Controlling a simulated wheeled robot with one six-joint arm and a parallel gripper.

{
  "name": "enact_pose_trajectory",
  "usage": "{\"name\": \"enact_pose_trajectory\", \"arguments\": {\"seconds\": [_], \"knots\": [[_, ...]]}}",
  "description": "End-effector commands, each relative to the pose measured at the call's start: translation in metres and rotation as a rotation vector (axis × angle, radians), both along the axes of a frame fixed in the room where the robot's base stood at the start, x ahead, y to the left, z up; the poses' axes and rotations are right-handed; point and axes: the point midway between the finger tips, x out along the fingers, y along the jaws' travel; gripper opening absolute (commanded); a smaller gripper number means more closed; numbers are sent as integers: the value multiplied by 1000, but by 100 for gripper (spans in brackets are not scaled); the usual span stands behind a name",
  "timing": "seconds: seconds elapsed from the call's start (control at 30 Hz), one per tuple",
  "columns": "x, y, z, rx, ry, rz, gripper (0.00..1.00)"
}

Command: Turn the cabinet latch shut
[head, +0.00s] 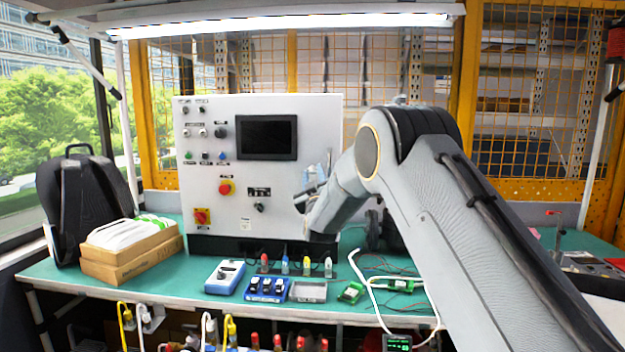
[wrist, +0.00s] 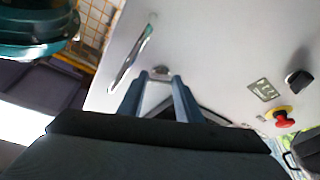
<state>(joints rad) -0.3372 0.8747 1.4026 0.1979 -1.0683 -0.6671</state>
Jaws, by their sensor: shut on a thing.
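The white control cabinet (head: 265,125) stands at the back of the bench, and its light panel (wrist: 215,60) fills much of the wrist view. My gripper (head: 308,190) is at the cabinet's right side in the head view. In the wrist view, my gripper (wrist: 160,77) points at the panel with its two fingers around the small dark latch (wrist: 160,70). The fingers are shut on the latch, and only a little of it shows between the tips. In the head view my gripper and arm hide the latch. Its exact angle cannot be told.
A metal bar handle (wrist: 132,55) is close to the left of the fingers in the wrist view. A red stop button (wrist: 283,118) and black knob (wrist: 299,79) are to the right. Small devices and a grey tray (head: 308,292) lie on the green bench below.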

Motion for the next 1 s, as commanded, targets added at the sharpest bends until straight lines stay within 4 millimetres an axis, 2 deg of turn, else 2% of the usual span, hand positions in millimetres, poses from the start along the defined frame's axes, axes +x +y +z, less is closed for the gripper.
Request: {"name": "enact_pose_trajectory", "arguments": {"seconds": [0.7,1.0], "knots": [[0,-5,5,-679,23,-1,9],[0,-5,7,-919,31,-1,9]]}}
